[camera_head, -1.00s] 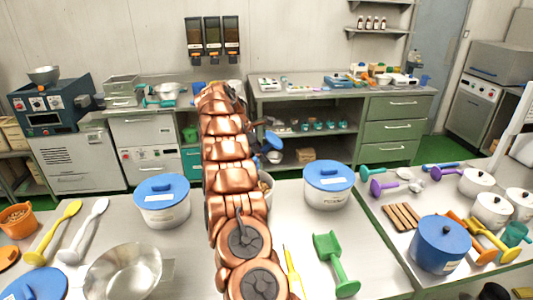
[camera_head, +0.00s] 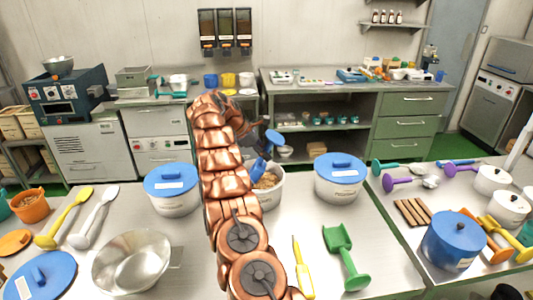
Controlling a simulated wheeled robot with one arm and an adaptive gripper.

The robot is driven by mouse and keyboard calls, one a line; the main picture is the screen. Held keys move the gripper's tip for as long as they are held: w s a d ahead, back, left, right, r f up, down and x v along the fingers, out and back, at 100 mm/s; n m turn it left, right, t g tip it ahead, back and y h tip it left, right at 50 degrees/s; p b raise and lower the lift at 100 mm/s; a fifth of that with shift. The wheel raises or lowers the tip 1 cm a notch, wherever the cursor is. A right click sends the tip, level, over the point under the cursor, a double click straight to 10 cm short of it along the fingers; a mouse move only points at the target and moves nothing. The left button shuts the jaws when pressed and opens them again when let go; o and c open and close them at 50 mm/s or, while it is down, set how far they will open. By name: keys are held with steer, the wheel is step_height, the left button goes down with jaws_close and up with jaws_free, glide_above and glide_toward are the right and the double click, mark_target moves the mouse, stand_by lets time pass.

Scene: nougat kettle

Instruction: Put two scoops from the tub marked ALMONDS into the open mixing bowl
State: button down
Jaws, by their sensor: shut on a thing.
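An open white tub (camera_head: 272,196) with tan, nut-like pieces in it stands behind and right of my arm. Its label is hidden or not readable. My gripper (camera_head: 256,150), mostly hidden behind my arm, is shut on a blue scoop (camera_head: 274,138). The scoop's knobbed handle end points up, and its lower blue part is at the tub's left rim, over or in the contents; I cannot tell which. The open steel mixing bowl (camera_head: 132,262) sits at the front left of the table and looks empty.
White tubs with blue lids stand left (camera_head: 172,190) and right (camera_head: 339,178) of my arm. A loose blue lid (camera_head: 40,276), yellow spoon (camera_head: 65,217) and white spoon (camera_head: 93,216) lie left. A yellow spatula (camera_head: 303,268) and green scoop (camera_head: 346,257) lie right.

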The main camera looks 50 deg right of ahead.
steer(key=shift+w+a+f+b, duration=0.1)
steer(key=shift+w+f+b, duration=0.05)
steer(key=shift+f+b, duration=0.5)
steer(key=shift+w+a+f+b, duration=0.1)
steer(key=shift+f+b, duration=0.4)
steer(key=shift+f, duration=0.2)
steer(key=s+f+t+y+b, duration=0.1)
steer(key=b, duration=0.4)
steer(key=shift+s+d+f+t, duration=0.1)
steer(key=shift+d+f+t, duration=0.05)
steer(key=shift+d+t, duration=0.2)
steer(key=shift+s+d+f+t+y+b, duration=0.3)
steer(key=shift+t+y+b, duration=0.2)
steer(key=shift+b, duration=0.4)
steer(key=shift+s+d+f+b, duration=0.15)
steer(key=shift+f+b, duration=0.15)
steer(key=shift+b, duration=0.3)
steer(key=s+d+r+m+t+y+p, duration=0.1)
steer(key=s+d+r+t+y+p, duration=0.3)
steer(key=s+r+t+y+p, duration=0.1)
steer(key=shift+s+r+t+p, duration=0.45)
steer(key=shift+r+t+p, duration=0.45)
steer(key=shift+r+t, duration=0.2)
